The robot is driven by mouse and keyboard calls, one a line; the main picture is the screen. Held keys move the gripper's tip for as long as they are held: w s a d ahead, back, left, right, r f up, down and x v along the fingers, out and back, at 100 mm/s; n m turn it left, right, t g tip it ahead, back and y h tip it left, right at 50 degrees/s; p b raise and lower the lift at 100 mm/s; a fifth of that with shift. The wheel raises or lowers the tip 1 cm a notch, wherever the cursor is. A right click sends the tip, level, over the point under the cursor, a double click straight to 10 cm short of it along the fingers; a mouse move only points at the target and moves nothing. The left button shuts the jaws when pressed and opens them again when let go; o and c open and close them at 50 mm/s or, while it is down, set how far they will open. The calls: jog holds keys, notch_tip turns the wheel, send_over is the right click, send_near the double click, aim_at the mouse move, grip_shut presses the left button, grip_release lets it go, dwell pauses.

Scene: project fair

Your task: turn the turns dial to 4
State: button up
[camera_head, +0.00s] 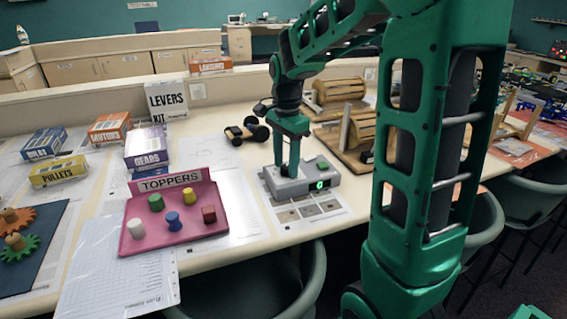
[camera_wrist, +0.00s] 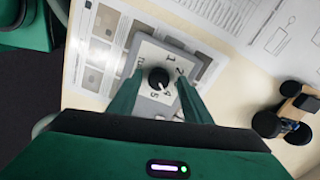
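The turns dial (camera_wrist: 158,77) is a small black knob on a light square plate with numbers around it, seen in the wrist view. A pale mark on the knob points to its lower right, roughly toward the 4. The dial belongs to a grey box (camera_head: 327,179) with a green button and a green lit digit that looks like 0. My gripper (camera_head: 287,172) is over the left part of this box. In the wrist view its two green fingers stand apart on either side of the knob, with visible gaps. In the head view the gripper hides the dial.
A pink toppers tray (camera_head: 130,236) with coloured pieces lies to the left. A small black-wheeled cart (camera_head: 247,131) stands behind the grey box, and wooden drum devices (camera_head: 352,134) stand behind and right. A printed sheet (camera_head: 317,211) lies under the box.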

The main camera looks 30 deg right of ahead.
aim_at(286, 166)
notch_tip(286, 166, up, 11)
jog(key=shift+f, duration=0.15)
dwell(0.5)
dwell(0.4)
jog(key=s+d+f+n, duration=0.1)
jog(key=s+f+n, duration=0.2)
jog(key=s, duration=0.6)
jog(key=s+d+f+n, duration=0.1)
jog(key=s+f+n, duration=0.3)
jog(key=s, duration=0.5)
jog(key=s+f+n, duration=0.3)
jog(key=s+f, duration=0.1)
jog(key=s, duration=0.5)
jog(key=shift+d+f+n, duration=0.3)
jog(key=shift+d+n, duration=0.1)
jog(key=shift+w+f, duration=0.25)
jog(key=shift+w, duration=0.35)
